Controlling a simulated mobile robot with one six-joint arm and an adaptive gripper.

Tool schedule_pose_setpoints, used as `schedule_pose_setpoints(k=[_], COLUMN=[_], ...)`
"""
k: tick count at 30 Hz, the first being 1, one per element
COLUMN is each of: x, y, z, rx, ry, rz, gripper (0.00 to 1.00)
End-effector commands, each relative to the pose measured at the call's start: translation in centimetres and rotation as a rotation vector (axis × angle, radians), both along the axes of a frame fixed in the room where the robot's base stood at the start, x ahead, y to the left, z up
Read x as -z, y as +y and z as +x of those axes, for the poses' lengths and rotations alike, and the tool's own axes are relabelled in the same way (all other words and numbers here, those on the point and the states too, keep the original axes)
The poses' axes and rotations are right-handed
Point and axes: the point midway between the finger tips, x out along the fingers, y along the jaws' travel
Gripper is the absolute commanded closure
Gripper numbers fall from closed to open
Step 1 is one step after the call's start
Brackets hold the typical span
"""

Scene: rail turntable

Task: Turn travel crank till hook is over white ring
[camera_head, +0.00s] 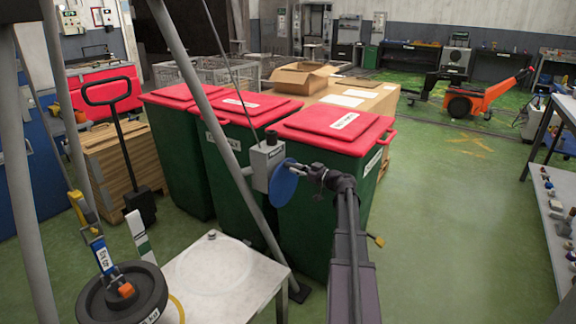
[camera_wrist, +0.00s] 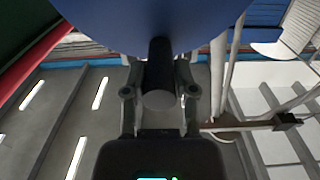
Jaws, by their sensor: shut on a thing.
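The travel crank is a blue disc (camera_head: 283,182) on a grey box (camera_head: 266,160) fixed to a slanting grey leg. My gripper (camera_head: 318,174) reaches the disc from the right. In the wrist view my gripper (camera_wrist: 160,98) is shut on the crank's dark handle (camera_wrist: 161,62), below the blue disc (camera_wrist: 150,20). A blue labelled piece (camera_head: 103,256) with yellow above it and an orange end (camera_head: 125,290) stands at lower left over a black round weight (camera_head: 122,300); I cannot tell which part is the hook.
Green bins with red lids (camera_head: 335,125) stand behind the crank. A workbench (camera_head: 545,205) is at right. Green floor (camera_head: 455,220) lies clear between.

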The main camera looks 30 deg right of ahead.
Motion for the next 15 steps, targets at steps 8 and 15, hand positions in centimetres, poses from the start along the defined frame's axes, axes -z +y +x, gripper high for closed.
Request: schedule_pose_setpoints(k=[8,15], x=[0.3,0.4], y=[1.6,2.0], z=[-0.6,-0.8], rx=[-0.014,-0.010], ry=[0.004,0.003], rz=[-0.003,-0.001], gripper=[1.00,1.00])
